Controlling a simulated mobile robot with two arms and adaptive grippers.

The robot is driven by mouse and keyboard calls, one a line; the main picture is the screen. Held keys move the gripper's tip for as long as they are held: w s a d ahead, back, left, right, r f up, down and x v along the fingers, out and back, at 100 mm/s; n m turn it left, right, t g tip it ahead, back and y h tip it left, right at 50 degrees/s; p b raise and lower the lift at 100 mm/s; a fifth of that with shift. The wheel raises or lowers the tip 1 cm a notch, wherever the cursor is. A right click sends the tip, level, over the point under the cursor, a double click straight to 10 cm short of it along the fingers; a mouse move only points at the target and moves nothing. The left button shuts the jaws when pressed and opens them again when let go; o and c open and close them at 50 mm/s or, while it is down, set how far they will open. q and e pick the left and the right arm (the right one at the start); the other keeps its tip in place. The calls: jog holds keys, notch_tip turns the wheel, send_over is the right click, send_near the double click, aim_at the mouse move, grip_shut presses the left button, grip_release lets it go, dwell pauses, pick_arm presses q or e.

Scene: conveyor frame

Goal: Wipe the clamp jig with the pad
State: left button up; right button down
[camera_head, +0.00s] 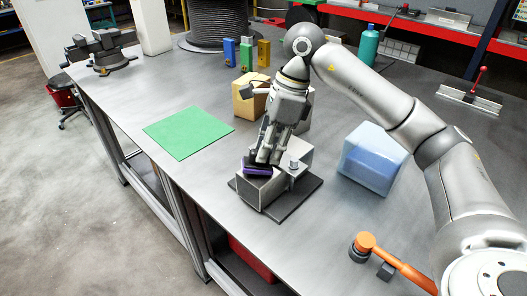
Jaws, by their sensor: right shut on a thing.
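The clamp jig (270,188) is a grey block assembly on a dark base plate, standing on the grey workbench. My right gripper (264,160) comes down over it, with its fingers shut on a purple pad (257,171). The pad is at the upper left part of the jig; it looks to be touching the top, and the fingers hide part of it. My left gripper is not in the view.
A green mat (189,132) lies left of the jig. A blue translucent block (373,160) stands to the right, and a tan box (251,98) behind. An orange-handled hammer (392,262) lies at the front right. The bench edge runs along the left.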

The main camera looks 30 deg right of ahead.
jog(key=shift+w+d, duration=0.2)
jog(key=shift+d, duration=0.65)
jog(key=shift+r, duration=0.1)
jog(key=p+v, duration=0.2)
jog(key=a+p+v, duration=0.1)
jog(key=p+v, duration=0.1)
jog(key=v, duration=0.1)
jog(key=shift+w+r, duration=0.2)
jog(key=shift+r, duration=0.25)
